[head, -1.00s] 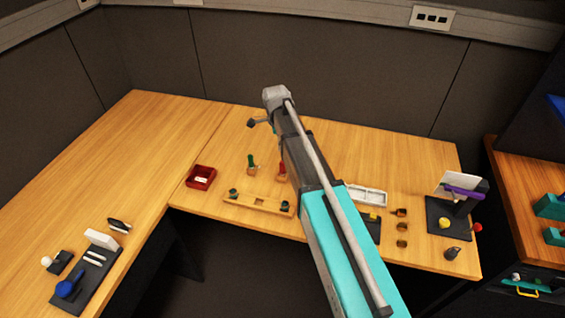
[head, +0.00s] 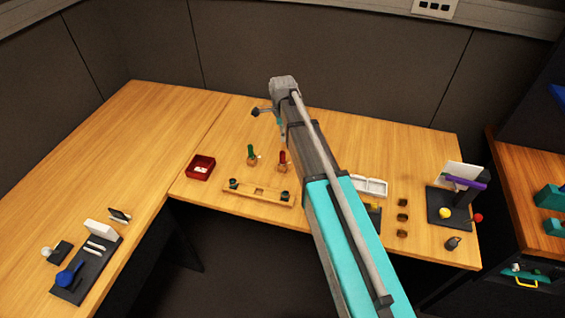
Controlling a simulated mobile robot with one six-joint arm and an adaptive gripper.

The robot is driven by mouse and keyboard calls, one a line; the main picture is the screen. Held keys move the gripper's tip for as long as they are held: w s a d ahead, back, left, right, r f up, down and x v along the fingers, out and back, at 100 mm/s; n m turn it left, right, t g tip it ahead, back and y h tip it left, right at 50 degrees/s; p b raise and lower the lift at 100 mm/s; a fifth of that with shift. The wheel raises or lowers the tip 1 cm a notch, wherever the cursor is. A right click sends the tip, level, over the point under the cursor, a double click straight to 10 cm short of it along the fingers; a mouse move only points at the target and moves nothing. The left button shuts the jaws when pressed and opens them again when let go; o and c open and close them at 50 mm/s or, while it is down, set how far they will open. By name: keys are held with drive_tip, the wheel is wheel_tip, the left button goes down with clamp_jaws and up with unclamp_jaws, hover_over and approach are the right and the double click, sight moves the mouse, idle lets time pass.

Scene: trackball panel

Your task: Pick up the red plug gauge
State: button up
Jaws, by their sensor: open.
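The red plug gauge (head: 282,156) stands upright in a small wooden block on the desk, just left of my arm. A green plug gauge (head: 251,152) stands in a similar block to its left.
A wooden fixture bar (head: 258,193) lies in front of the gauges, and a red bin (head: 201,167) stands to their left. A white tray (head: 371,186) and several brown blocks are right of my arm. The back-left desk is clear.

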sight(283, 152)
drive_tip(key=shift+f+b, duration=3.05)
drive_tip(key=shift+f, duration=0.3)
drive_tip(key=shift+s+f+b, duration=0.15)
drive_tip(key=shift+f+b, duration=1.15)
drive_tip(key=shift+s+f+b, duration=0.1)
drive_tip(key=shift+f+b, duration=1.15)
drive_tip(key=shift+f, duration=0.05)
clamp_jaws()
